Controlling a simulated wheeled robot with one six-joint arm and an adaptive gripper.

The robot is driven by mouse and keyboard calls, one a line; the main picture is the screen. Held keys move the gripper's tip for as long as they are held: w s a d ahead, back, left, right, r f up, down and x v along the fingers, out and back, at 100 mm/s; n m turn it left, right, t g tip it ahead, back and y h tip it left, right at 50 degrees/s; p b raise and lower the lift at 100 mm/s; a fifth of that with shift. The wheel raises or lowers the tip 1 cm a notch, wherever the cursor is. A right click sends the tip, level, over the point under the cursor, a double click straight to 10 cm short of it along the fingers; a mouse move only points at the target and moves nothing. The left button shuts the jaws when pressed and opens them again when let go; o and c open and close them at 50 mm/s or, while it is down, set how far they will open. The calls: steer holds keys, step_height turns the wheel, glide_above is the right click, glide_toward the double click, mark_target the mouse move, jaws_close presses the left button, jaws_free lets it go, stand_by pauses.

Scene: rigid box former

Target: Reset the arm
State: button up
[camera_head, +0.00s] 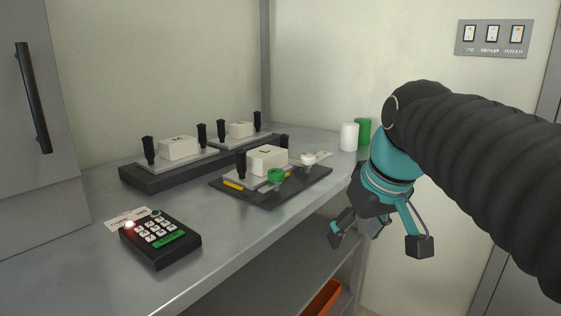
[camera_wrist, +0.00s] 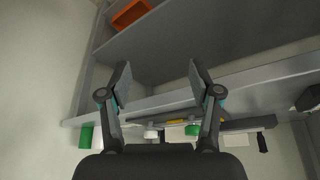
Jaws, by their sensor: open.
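My arm (camera_head: 465,165) reaches in from the right in the head view, with a dark ribbed sleeve and a teal wrist. My gripper (camera_head: 378,243) hangs at its end, fingers pointing down, in front of the bench's front edge and to the right of the black tray. In the wrist view my gripper (camera_wrist: 158,80) has its two fingers spread well apart with nothing between them. It is open and empty. It touches nothing that I can see.
The metal bench (camera_head: 110,190) bears a keypad (camera_head: 160,238) with a red light, a black tray (camera_head: 285,192) with a white block, a dark rack (camera_head: 150,177) with two blocks, and white (camera_head: 348,137) and green (camera_head: 364,130) cylinders. An orange bin (camera_head: 322,298) sits below.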

steer(key=s+d+f+m, duration=0.1)
steer(key=s+f+m, duration=0.1)
steer(key=s+f, duration=0.3)
steer(key=s+d+f+m+t+h, duration=0.1)
steer(key=s+d+f, duration=0.1)
steer(key=s+f, duration=0.4)
step_height(320, 180, down, 5)
steer(key=shift+d+f+m+h, duration=0.1)
steer(key=shift+d+m+h, duration=0.2)
steer(key=shift+m, duration=0.1)
